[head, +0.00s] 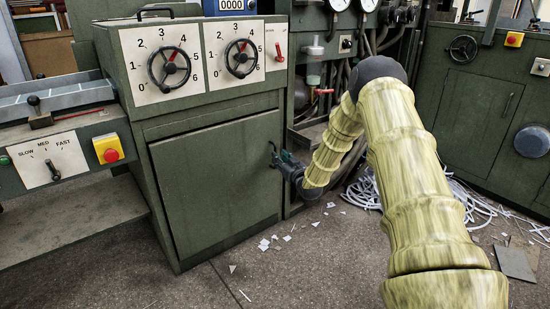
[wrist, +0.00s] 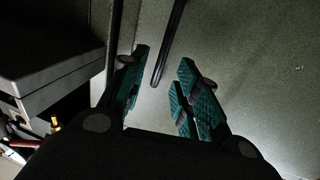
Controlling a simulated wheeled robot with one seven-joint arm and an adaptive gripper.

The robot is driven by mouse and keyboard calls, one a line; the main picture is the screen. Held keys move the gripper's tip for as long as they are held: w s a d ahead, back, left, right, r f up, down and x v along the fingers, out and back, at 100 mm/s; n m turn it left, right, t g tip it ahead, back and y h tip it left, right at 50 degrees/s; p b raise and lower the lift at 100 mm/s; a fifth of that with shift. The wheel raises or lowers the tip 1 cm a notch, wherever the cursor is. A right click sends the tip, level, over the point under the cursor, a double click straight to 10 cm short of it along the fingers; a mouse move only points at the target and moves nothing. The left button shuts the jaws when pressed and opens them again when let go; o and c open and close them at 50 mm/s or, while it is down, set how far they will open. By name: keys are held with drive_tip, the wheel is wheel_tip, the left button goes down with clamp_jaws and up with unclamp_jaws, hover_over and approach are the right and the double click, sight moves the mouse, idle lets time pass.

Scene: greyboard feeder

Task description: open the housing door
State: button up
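The green housing door (head: 212,185) is on the front of the green machine cabinet in the head view. It looks closed, lying flush with the cabinet front. A dark bar handle (head: 272,150) is at the door's right edge. In the wrist view the handle (wrist: 171,42) stands between my two fingers, with space visible on both sides. My gripper (head: 280,161) is at the handle, at the door's right side. In the wrist view my gripper (wrist: 161,95) is open, with teal pads. Whether the handle sits deep between the pads is hard to tell.
Above the door are two dials with handwheels (head: 170,69) and a red switch (head: 279,52). A feed table (head: 60,225) with a yellow-and-red button (head: 107,149) stands at left. White scraps (head: 264,244) and strips lie on the floor. Floor before the door is mostly clear.

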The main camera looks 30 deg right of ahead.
sight(275, 168)
drive_tip(key=shift+w+d+b, duration=0.15)
drive_tip(key=shift+w+b, duration=0.3)
drive_tip(key=shift+w, duration=0.9)
drive_tip(key=shift+w+d+b, duration=0.15)
drive_tip(key=shift+w+b, duration=0.3)
drive_tip(key=shift+w, duration=0.85)
clamp_jaws()
